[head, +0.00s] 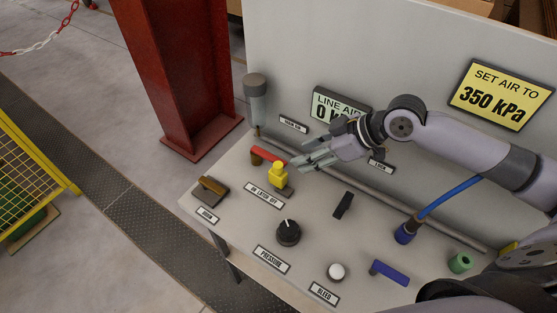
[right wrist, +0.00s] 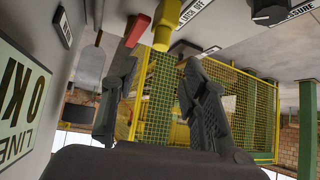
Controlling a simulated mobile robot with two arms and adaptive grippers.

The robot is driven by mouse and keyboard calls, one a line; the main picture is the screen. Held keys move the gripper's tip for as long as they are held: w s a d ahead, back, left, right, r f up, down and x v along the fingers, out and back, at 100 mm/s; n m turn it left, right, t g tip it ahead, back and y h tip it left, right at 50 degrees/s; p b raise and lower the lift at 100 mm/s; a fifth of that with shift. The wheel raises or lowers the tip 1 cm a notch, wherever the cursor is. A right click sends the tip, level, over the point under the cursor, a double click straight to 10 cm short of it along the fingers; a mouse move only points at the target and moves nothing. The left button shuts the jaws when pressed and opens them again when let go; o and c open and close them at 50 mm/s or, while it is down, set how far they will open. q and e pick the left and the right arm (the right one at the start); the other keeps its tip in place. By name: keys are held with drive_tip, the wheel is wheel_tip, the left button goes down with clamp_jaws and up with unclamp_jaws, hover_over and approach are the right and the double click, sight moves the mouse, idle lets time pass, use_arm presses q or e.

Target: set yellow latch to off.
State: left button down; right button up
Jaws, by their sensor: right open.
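The yellow latch (head: 278,176) stands on the panel above a label reading ON LATCH OFF (head: 264,195). Its yellow knob is upright on a small base; I cannot tell clearly which end of the label it is set to. My right gripper (head: 303,163) is open, its fingers reaching left just right of and above the latch, with nothing between them. In the right wrist view the yellow latch (right wrist: 167,22) shows at the top, beyond the open fingers (right wrist: 158,75). My left gripper is not in view.
A red lever (head: 268,154) sits close behind the latch. The panel also holds a brown-handled lever (head: 212,187), a black pressure knob (head: 288,232), a white bleed button (head: 336,271), a black switch (head: 343,205) and a blue handle (head: 389,272). A backboard (head: 410,65) rises behind.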

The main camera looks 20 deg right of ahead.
sight(279, 164)
drive_tip(key=p+x, duration=0.2)
drive_tip(key=x, duration=0.7)
drive_tip(key=shift+w+a, duration=0.1)
drive_tip(key=shift+a, duration=0.1)
drive_tip(key=shift+w+a+f, duration=0.2)
drive_tip(key=shift+f, duration=0.3)
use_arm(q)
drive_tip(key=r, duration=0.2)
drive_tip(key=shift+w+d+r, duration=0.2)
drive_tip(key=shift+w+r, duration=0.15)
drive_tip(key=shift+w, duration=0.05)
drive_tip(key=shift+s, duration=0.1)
use_arm(e)
drive_tip(key=shift+c, duration=0.6)
clamp_jaws()
drive_tip(key=shift+r, duration=0.1)
